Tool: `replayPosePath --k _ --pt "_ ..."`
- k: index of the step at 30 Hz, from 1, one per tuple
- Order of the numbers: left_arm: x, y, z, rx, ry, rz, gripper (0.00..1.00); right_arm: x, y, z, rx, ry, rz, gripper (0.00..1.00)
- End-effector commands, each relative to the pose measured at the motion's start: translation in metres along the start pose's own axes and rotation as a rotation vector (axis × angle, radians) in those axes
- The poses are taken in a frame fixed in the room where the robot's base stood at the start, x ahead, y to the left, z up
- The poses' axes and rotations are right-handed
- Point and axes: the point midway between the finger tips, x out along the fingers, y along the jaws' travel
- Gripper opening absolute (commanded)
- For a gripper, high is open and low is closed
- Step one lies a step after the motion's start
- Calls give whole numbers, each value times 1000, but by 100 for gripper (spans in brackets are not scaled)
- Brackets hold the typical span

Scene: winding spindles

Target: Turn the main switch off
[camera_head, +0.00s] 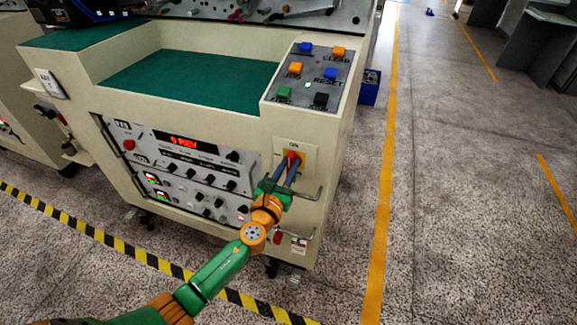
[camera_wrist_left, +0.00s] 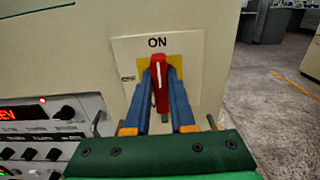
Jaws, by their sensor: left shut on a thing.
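The main switch has a red handle on a yellow and white plate on the front of the cream machine cabinet. In the left wrist view the red handle (camera_wrist_left: 158,82) stands upright, pointing toward the word ON on the plate (camera_wrist_left: 190,47). My left gripper (camera_wrist_left: 159,88) has its two blue fingers shut on the handle, one on each side. In the head view my left gripper (camera_head: 287,164) reaches the switch plate (camera_head: 312,155) from below. The fingers hide much of the handle there. My right gripper does not show.
A control panel with coloured buttons (camera_head: 308,78) lies on top of the cabinet (camera_head: 215,115). Metal handles (camera_head: 306,193) stick out beside and below the switch. Instrument panels with knobs and red displays (camera_head: 183,141) are to the left. Open floor (camera_head: 460,200) lies to the right.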

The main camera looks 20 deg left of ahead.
Motion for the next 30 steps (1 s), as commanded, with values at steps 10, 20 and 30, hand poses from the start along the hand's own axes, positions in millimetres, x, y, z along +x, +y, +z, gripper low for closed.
replayPosePath --k 10,20,30 --pt "0 2 -1 -149 -1 1 0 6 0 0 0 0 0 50" --pt "0 5 -3 -454 0 0 0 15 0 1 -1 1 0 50" --pt "0 8 -5 -778 0 0 0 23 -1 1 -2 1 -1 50"
